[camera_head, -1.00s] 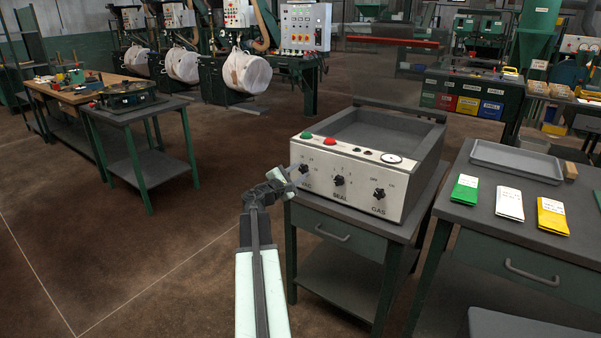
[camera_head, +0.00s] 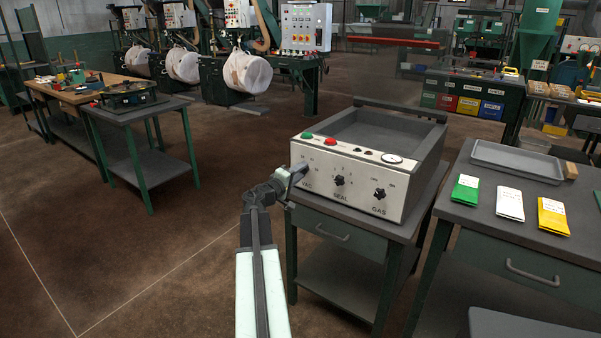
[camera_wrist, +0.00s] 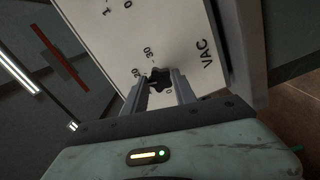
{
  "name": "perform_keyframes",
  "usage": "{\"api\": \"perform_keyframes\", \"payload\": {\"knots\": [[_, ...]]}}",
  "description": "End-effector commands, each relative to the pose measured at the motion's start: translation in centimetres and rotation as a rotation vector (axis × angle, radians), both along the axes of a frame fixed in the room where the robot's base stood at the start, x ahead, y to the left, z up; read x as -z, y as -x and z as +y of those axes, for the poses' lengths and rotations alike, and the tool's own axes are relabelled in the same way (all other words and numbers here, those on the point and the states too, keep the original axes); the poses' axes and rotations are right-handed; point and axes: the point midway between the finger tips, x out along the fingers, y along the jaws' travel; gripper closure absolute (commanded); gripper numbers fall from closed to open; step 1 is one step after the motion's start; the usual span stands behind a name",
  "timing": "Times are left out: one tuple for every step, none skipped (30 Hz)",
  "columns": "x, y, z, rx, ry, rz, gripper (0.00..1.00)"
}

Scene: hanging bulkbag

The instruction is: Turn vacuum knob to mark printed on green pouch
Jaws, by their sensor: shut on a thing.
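The vacuum knob (camera_wrist: 158,80) is black and lobed, beside the printed "VAC" on the white panel (camera_wrist: 165,30) in the wrist view. My gripper (camera_wrist: 160,88) has its two fingers closed on either side of it.
The SEAL knob (camera_head: 339,181) and GAS knob (camera_head: 379,194) sit to the right on the same panel. Green and red buttons (camera_head: 329,142) are on top. White (camera_head: 510,204) and yellow (camera_head: 552,216) pouches lie beside the green one, before a grey tray (camera_head: 516,161).

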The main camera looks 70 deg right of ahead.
Motion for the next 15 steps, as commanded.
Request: {"api": "perform_keyframes", "payload": {"knots": [[0.15,0.40,0.07,0.010,0.006,-0.039,1.00],[0.15,0.41,0.07,0.010,0.012,-0.060,1.00],[0.15,0.41,0.07,0.010,0.019,-0.086,1.00],[0.15,0.42,0.06,0.010,0.024,-0.105,1.00],[0.15,0.42,0.06,0.011,0.030,-0.124,1.00],[0.15,0.42,0.06,0.011,0.036,-0.147,1.00],[0.15,0.43,0.05,0.011,0.040,-0.162,1.00],[0.15,0.43,0.05,0.011,0.044,-0.177,1.00],[0.15,0.43,0.04,0.011,0.048,-0.195,1.00],[0.16,0.44,0.04,0.011,0.052,-0.208,1.00],[0.16,0.44,0.04,0.011,0.055,-0.219,1.00],[0.16,0.44,0.03,0.011,0.058,-0.232,1.00],[0.15,0.45,0.04,0.011,0.061,-0.241,1.00],[0.15,0.46,0.03,0.011,0.063,-0.249,1.00],[0.15,0.46,0.03,0.011,0.065,-0.257,1.00]]}}
